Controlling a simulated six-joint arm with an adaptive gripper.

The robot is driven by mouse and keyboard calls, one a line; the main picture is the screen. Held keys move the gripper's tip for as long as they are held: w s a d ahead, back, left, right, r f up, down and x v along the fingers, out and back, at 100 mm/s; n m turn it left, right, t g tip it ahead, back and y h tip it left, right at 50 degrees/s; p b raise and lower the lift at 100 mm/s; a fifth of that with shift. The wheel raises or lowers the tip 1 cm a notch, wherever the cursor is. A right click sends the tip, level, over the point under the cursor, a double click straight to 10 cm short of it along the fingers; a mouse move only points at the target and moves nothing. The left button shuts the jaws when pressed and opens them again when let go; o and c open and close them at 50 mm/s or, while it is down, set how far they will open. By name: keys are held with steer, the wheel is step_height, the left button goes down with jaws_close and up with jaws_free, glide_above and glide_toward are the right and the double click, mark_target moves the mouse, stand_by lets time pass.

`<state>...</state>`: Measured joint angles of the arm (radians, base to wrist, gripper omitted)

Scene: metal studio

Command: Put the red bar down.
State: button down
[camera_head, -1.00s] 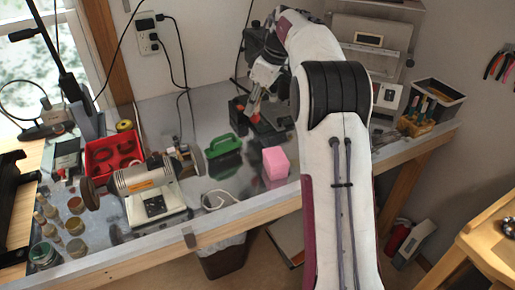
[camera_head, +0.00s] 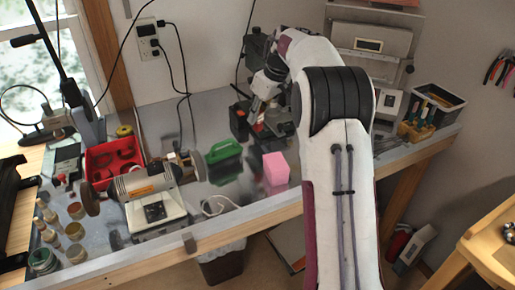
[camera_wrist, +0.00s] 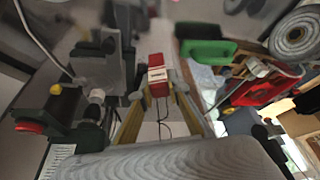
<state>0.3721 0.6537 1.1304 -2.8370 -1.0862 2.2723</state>
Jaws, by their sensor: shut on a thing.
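The red bar (camera_wrist: 157,72) is between the two fingertips of my gripper (camera_wrist: 158,92) in the wrist view, with a pale label on its near face. My gripper is shut on it. In the head view, my gripper (camera_head: 257,113) is low at the back of the grey bench (camera_head: 205,120), beside a dark machine. A small part of the red bar (camera_head: 259,128) shows below the fingers there. I cannot tell whether the bar touches the bench.
A green case (camera_head: 224,151) and a pink block (camera_head: 276,168) stand nearer the front edge. A red bin (camera_head: 115,158) and a bench grinder (camera_head: 150,185) are at left. A grey tray (camera_head: 437,103) is at right. Some bare bench lies around the green case.

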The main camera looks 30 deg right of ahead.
mark_target(257, 130)
steer(key=shift+f, duration=2.95)
steer(key=shift+f, duration=1.85)
steer(key=shift+f, duration=0.1)
steer(key=c, duration=1.9)
jaws_free()
steer(key=v, duration=1.2)
